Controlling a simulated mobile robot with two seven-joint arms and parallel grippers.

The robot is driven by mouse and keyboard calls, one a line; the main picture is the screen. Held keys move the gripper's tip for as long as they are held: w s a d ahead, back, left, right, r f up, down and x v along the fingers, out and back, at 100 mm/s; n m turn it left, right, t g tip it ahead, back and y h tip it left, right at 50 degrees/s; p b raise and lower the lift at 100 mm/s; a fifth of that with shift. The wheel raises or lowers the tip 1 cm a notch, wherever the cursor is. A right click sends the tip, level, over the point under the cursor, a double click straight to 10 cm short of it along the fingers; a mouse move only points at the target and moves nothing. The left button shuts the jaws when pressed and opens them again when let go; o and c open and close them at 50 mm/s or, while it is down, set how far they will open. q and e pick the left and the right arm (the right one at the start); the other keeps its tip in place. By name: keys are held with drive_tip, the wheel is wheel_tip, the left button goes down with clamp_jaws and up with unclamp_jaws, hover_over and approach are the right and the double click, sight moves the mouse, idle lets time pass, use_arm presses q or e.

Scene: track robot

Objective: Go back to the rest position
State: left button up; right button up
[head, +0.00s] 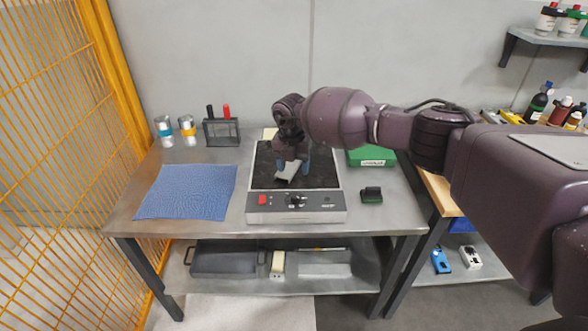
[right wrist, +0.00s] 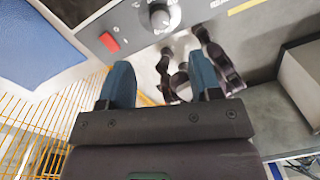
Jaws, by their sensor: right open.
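My right arm reaches in from the right in the head view. My right gripper (head: 291,168) is above the black top of the hotplate-like device (head: 296,208). In the right wrist view its two blue fingers (right wrist: 163,82) stand apart, with nothing visibly held between them. A small grey piece (head: 289,171) shows by the fingers in the head view; I cannot tell whether it lies on the plate or belongs to the gripper. The device's red switch and knob show in the right wrist view. The arm and gripper hide part of the black top. My left gripper is not in view.
A blue mat (head: 187,192) lies left on the table, with two cans and a tool rack (head: 221,131) behind. A green box (head: 371,156) and a small dark block (head: 371,194) are to the right. A yellow fence (head: 70,110) stands left; bottles fill the right bench.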

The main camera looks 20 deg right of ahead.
idle(0.4)
drive_tip(key=w+a+r+n+t+y, duration=0.1)
drive_tip(key=a+r+n+y, duration=0.2)
drive_tip(key=a, duration=0.5)
drive_tip(key=w+a+r+n+t+y, duration=0.1)
drive_tip(key=a+r+n+t+y, duration=0.1)
drive_tip(key=a+r+y, duration=0.4)
drive_tip(key=s+a+r+m+t+y, duration=0.5)
drive_tip(key=s+a+r+t+y, duration=0.15)
drive_tip(key=a+y, duration=0.3)
drive_tip(key=s+d+f+m+t+h, duration=0.3)
drive_tip(key=s+d+f+m+h, duration=0.25)
drive_tip(key=d+f+m, duration=0.4)
drive_tip(key=s+d+f+m+t+h, duration=0.4)
drive_tip(key=d+f+m+h, duration=0.25)
drive_tip(key=d+m, duration=0.5)
drive_tip(key=s+d+f+m+g+h, duration=0.2)
drive_tip(key=s+d+f, duration=0.3)
drive_tip(key=s+f, duration=0.3)
drive_tip(key=s+d+f+m+g+h, duration=0.2)
drive_tip(key=s+f, duration=0.6)
drive_tip(key=s, duration=0.8)
drive_tip(key=d+m+h, duration=0.2)
drive_tip(key=d+m, duration=0.1)
drive_tip(key=shift+d+m, duration=0.3)
